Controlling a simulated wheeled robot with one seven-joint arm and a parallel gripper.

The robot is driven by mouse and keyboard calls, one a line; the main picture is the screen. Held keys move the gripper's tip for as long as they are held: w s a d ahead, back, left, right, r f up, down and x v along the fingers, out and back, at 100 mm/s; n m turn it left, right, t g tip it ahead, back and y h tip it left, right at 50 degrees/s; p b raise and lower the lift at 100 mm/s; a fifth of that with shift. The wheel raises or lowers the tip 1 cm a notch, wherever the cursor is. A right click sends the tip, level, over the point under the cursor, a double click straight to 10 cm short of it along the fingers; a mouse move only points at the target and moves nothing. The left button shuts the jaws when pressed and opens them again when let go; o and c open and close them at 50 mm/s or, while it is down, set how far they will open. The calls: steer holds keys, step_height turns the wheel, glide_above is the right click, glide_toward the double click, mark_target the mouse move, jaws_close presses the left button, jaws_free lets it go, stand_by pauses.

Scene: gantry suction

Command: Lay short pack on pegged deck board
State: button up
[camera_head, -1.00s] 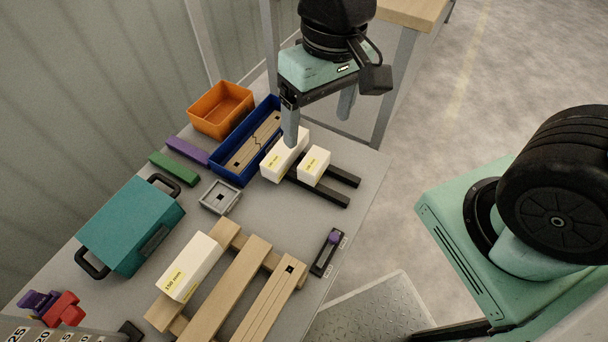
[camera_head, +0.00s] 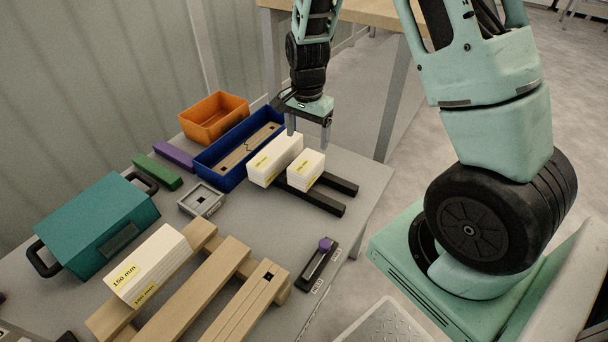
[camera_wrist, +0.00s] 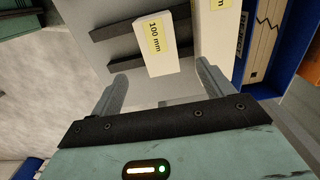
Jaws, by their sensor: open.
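The short pack (camera_head: 306,172), a small white block with a yellow label, lies across two black bars beside a longer white pack (camera_head: 275,158). In the wrist view the short pack (camera_wrist: 160,50) reads "100 mm". My gripper (camera_head: 308,132) is open and empty, above and behind the packs. In the wrist view my gripper's fingers stand apart either side of the short pack's near end, not closed on it. The pegged deck board (camera_head: 240,302) is the right-hand wooden board of the pallet, with a small dark square near its far end. Nothing lies on it.
A "150 mm" white pack (camera_head: 150,262) lies on the pallet's left board. The middle board (camera_head: 200,290) is bare. A dark holder with a purple knob (camera_head: 319,262) stands right of the pallet. A blue bin (camera_head: 215,165), orange bin (camera_head: 205,128) and teal case (camera_head: 95,230) stand left.

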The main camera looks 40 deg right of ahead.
mark_target(306, 161)
step_height(306, 161, down, 7)
steer(key=shift+r+b, duration=0.2)
steer(key=shift+b, duration=0.5)
steer(key=shift+s+a+f+b, duration=0.15)
steer(key=shift+f+b, duration=0.8)
steer(key=shift+f, duration=1.75)
steer(key=shift+r, duration=0.1)
steer(key=c, duration=1.2)
